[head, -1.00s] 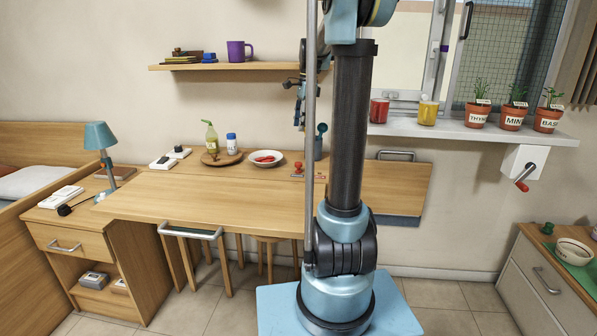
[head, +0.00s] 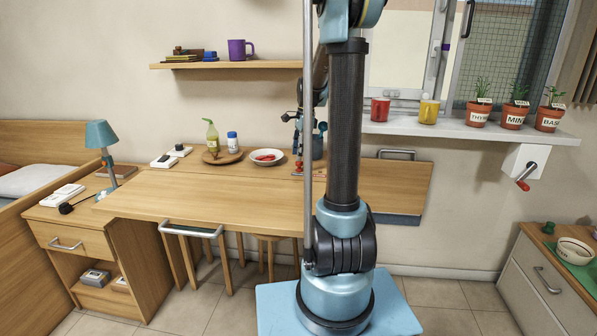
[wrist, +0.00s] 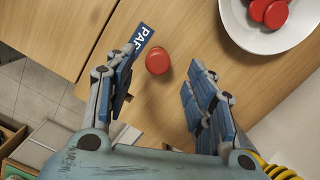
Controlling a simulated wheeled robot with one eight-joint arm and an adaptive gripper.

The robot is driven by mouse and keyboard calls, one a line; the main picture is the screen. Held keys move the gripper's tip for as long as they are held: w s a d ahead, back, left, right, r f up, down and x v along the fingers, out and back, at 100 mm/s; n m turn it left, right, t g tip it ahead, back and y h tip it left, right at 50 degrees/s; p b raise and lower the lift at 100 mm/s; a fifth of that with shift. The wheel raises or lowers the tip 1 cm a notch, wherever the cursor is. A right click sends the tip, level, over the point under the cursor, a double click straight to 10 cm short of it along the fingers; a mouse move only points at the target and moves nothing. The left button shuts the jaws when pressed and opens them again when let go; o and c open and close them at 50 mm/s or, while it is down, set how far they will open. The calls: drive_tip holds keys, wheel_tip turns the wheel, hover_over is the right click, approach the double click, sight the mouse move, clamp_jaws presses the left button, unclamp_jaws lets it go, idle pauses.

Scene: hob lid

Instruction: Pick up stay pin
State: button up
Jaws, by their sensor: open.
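The stay pin shows in the wrist view as a round red knob (wrist: 158,61), seen from above on the wooden table top. In the head view, red of it shows at the back of the table (head: 298,164), partly hidden by my gripper. My gripper (wrist: 163,66) is open and empty, its fingers on either side of the knob in the wrist view. It looks to be above the knob; I cannot tell how far. A blue label with white letters (wrist: 142,38) lies beside the knob, partly behind the left finger.
A white plate with red discs (head: 267,157) stands left of my gripper, close to the pin. A board with a green bottle (head: 213,138) and a white bottle is farther left. The table front (head: 230,196) is clear.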

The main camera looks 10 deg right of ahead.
sight(299, 172)
drive_tip(key=shift+s+a+f, duration=0.1)
drive_tip(key=shift+a+f, duration=0.1)
drive_tip(key=shift+f, duration=1)
drive_tip(key=shift+s+a+f, duration=0.1)
drive_tip(key=shift+a+f, duration=0.05)
drive_tip(key=shift+f, duration=1.05)
drive_tip(key=c, duration=1.1)
